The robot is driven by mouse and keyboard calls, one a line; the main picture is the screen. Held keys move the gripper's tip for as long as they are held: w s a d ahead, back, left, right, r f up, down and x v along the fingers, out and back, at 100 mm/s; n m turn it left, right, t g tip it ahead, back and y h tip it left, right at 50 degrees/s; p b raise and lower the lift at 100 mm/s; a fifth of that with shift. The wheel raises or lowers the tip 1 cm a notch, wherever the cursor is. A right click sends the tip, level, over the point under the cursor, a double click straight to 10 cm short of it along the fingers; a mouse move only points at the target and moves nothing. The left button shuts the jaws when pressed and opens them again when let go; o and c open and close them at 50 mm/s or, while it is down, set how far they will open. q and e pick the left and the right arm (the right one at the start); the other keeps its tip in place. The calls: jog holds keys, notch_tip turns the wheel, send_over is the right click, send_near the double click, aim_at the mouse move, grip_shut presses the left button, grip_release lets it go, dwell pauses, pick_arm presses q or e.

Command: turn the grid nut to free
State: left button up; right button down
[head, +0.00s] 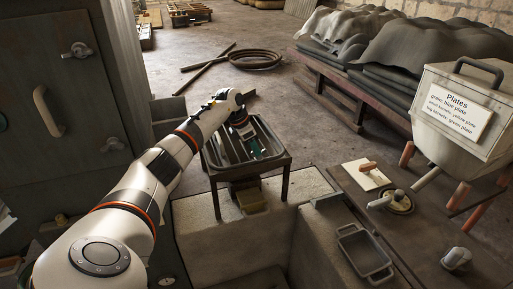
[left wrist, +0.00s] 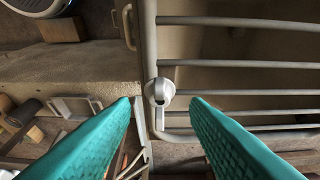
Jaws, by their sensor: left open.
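The grid nut (left wrist: 159,92) is a pale nut with a short wing or lever pointing down in the left wrist view. It sits on the frame edge at the left side of the barred grid (left wrist: 240,63). In the head view the grid (head: 224,151) lies in a dark frame on legs; the nut cannot be made out there. My left gripper (head: 257,150) reaches over the right part of that frame. Its teal fingers (left wrist: 165,102) are open and apart, with the nut showing between and just beyond their tips. Contact with the nut is not visible. My right gripper is not in view.
A brown bench (head: 425,240) at the right holds a white board with a handle (head: 366,176) and a round lidded piece (head: 398,202). An empty metal tray (head: 364,252) stands in front. A grey cabinet (head: 62,110) stands left.

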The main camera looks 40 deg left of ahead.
pick_arm(q)
jog(key=shift+x, duration=1.4)
jog(key=shift+c, duration=0.3)
grip_shut()
